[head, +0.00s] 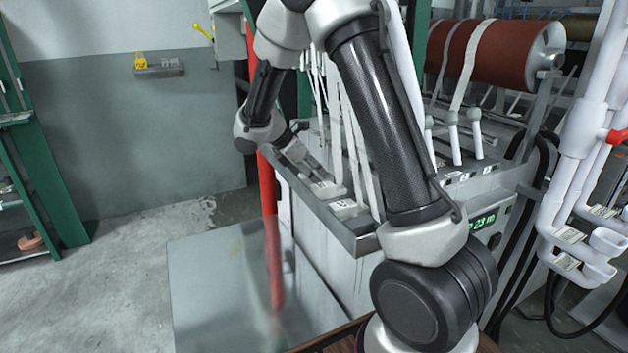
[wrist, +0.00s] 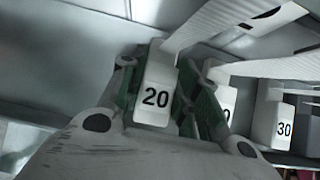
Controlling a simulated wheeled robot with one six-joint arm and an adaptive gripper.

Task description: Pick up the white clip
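In the wrist view, a white clip marked "20" (wrist: 154,97) stands between the two green-padded fingers of my gripper (wrist: 165,80). The fingers are apart, one on each side of the clip, and a narrow gap seems to show; firm contact cannot be made out. A pale strap (wrist: 215,25) runs from near the clip's top to the upper right. In the head view, my gripper (head: 297,152) is low over the left end of a grey metal tray (head: 365,243). The clip between the fingers is too small to tell there.
Right of clip 20 stand a partly hidden clip (wrist: 223,104) and a clip marked "30" (wrist: 270,122), with straps close by. In the head view, white straps (head: 352,130) hang over the tray. A red post (head: 270,235) stands left of it, with open floor further left.

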